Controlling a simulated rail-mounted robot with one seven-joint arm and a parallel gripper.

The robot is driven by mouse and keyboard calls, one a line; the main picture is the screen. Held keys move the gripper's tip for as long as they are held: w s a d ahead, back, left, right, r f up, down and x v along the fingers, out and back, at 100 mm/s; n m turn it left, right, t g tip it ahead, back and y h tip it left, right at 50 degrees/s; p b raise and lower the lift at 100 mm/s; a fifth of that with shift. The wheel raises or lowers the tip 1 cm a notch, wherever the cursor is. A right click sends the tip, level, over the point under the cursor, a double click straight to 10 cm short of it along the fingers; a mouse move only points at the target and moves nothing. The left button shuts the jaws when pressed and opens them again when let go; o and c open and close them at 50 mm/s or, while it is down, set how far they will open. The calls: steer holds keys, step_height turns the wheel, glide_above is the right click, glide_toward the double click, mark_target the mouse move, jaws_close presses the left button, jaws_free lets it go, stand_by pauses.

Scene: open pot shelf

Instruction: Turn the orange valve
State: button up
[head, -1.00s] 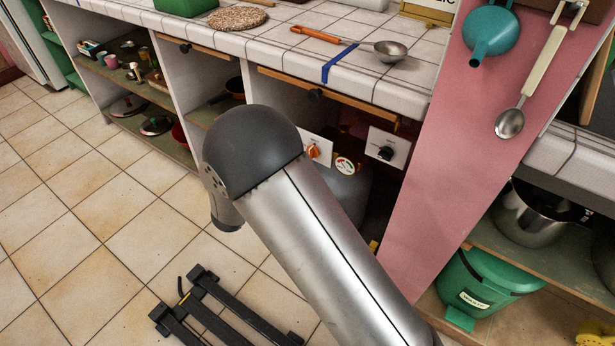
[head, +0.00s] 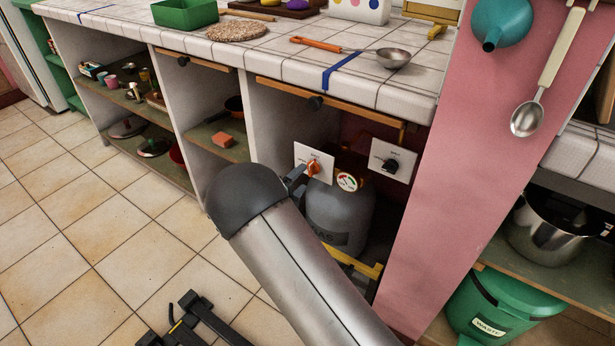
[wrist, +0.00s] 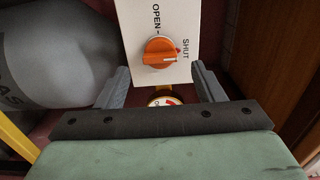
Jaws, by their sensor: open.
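The orange valve (head: 313,167) is a round knob on a white plate (head: 308,152) inside the open bay under the counter. In the wrist view the orange valve (wrist: 162,54) has a raised handle lying sideways, and the plate (wrist: 185,15) is marked OPEN and SHUT. In the head view my gripper (head: 296,176) is mostly hidden behind my arm.
A second white plate with a black knob (head: 391,165) is to the right. A yellow bar (head: 362,262) crosses low in front, and a wooden strip (head: 330,103) edges the bay above.

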mark_target(309, 171)
steer(key=shift+b+x, duration=0.3)
steer(key=shift+x, duration=1.85)
steer(key=c, duration=1)
